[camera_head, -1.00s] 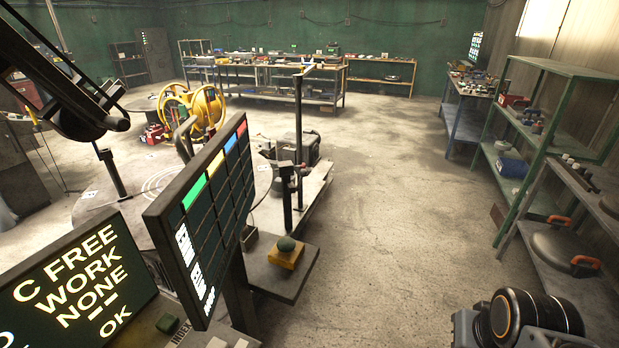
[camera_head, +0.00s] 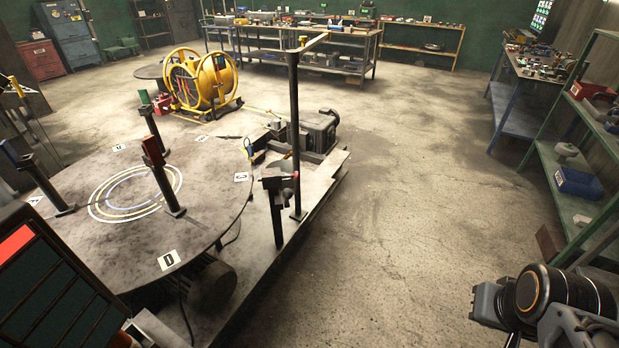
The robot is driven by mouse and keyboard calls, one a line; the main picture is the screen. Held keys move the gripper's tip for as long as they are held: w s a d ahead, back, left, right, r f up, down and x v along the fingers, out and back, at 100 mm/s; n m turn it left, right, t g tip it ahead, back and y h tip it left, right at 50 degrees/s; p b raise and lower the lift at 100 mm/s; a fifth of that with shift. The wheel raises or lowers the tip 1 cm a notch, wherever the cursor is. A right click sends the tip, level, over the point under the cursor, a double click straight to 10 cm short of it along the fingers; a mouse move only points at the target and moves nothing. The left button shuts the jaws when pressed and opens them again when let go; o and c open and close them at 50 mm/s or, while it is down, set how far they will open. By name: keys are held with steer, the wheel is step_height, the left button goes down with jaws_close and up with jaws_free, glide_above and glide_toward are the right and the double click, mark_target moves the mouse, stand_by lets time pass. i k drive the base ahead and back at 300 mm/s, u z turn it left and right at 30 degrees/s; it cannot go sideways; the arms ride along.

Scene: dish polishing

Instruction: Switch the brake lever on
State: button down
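No part is labelled as the brake lever, so I cannot tell for sure which one it is. Part of my arm, a black cylinder with an orange ring, shows at the bottom right; my gripper's fingers are not visible.
A dark panel (camera_head: 50,290) blocks the lower left. A yellow reel (camera_head: 212,80) stands behind the turntable. Shelves (camera_head: 575,150) line the right wall and a workbench (camera_head: 300,60) the back. The concrete floor (camera_head: 420,200) between machine and shelves is clear.

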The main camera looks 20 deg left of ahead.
mark_target(288, 193)
steer(key=i, duration=1.3)
steer(key=u, duration=3.15)
